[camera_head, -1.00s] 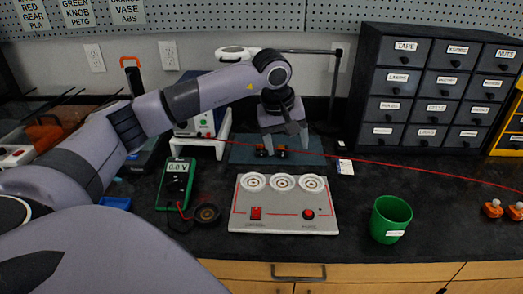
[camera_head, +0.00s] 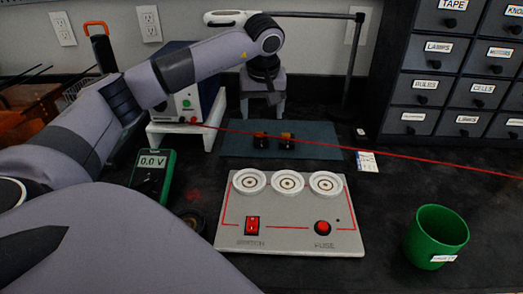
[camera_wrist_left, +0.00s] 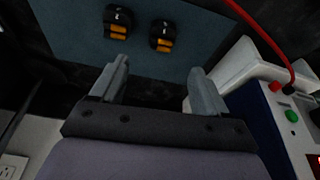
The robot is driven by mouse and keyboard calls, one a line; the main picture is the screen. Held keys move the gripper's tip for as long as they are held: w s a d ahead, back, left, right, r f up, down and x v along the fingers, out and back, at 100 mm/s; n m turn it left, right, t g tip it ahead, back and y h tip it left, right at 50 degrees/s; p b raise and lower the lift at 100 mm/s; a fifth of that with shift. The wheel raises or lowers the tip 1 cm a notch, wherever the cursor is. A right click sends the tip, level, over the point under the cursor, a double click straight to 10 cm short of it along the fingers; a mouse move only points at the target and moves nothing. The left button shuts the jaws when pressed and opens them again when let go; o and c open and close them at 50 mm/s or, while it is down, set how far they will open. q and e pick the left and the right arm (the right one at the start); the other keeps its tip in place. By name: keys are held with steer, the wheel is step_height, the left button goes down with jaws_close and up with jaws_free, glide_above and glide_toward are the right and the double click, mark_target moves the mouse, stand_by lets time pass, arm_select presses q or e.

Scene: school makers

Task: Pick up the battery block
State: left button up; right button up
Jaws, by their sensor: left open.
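Two small black-and-orange blocks, a left one (camera_head: 260,140) and a right one (camera_head: 286,141), sit side by side on a dark blue mat (camera_head: 325,138). I cannot tell which is the battery block. In the left wrist view they show as blocks with orange faces (camera_wrist_left: 118,22) and (camera_wrist_left: 162,36), ahead of the fingertips. My left gripper (camera_head: 263,112) hangs with its fingers pointing down, over the mat's back edge and behind the blocks. Its two fingers (camera_wrist_left: 160,70) are apart with nothing between them. My right gripper is not in view.
A grey panel (camera_head: 290,220) with white round sockets stands in front of the mat. A green meter (camera_head: 152,175) is left, a green cup (camera_head: 437,236) right. A power supply on a white stand (camera_head: 178,133) is close left of the gripper.

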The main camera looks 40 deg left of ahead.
mark_target(261, 134)
arm_select(q)
steer(key=x, duration=0.5)
steer(key=b+x, duration=0.1)
steer(key=x, duration=0.2)
steer(key=shift+s+d+f, duration=0.1)
steer(key=shift+s+d, duration=0.1)
steer(key=shift+s, duration=0.15)
steer(key=c, duration=1.2)
